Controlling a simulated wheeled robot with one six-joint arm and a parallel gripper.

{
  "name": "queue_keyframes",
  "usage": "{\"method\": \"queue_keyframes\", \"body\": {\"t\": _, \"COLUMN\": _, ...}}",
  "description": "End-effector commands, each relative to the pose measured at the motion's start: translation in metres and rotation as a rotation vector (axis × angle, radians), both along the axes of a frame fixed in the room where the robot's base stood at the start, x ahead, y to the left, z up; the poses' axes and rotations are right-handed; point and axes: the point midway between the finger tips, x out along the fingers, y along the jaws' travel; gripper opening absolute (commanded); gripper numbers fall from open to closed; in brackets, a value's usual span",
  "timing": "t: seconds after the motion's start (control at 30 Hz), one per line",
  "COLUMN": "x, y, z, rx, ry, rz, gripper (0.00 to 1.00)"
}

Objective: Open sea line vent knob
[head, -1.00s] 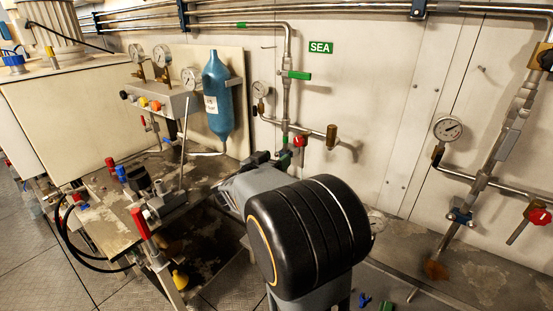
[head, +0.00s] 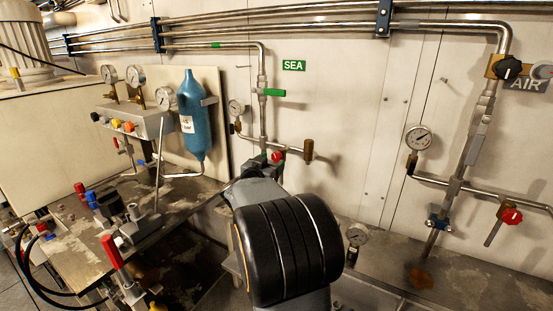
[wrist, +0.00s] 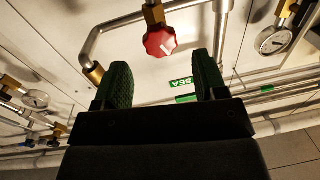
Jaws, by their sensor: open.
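The sea line vent knob is a red knob (head: 277,156) on the pipework below the green SEA sign (head: 294,65) in the head view. In the wrist view, which looks upside down, the red knob (wrist: 160,41) with a white mark is just beyond the fingertips, roughly centred between them. My gripper (wrist: 162,62) is open, with two dark green pads apart and nothing between them. I cannot see it touching the knob. In the head view my black arm link hides most of the gripper.
A brass fitting (head: 308,149) ends the side pipe. A blue bottle (head: 194,115) stands left. Another red knob (head: 511,216) is at far right under the AIR sign.

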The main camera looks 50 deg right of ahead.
Motion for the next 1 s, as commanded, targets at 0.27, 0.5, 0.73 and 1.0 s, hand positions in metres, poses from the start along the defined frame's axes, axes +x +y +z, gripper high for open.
{"method": "queue_keyframes", "body": {"t": 0.27, "x": 0.013, "y": -0.036, "z": 0.000, "rx": 0.000, "ry": 0.000, "rz": -0.001, "gripper": 0.65}}
{"method": "queue_keyframes", "body": {"t": 0.5, "x": 0.017, "y": -0.047, "z": 0.000, "rx": 0.000, "ry": 0.000, "rz": 0.001, "gripper": 0.65}}
{"method": "queue_keyframes", "body": {"t": 0.73, "x": 0.017, "y": -0.048, "z": 0.000, "rx": 0.000, "ry": 0.000, "rz": 0.001, "gripper": 0.65}}
{"method": "queue_keyframes", "body": {"t": 1.0, "x": 0.017, "y": -0.048, "z": 0.000, "rx": 0.000, "ry": 0.000, "rz": 0.001, "gripper": 0.45}}
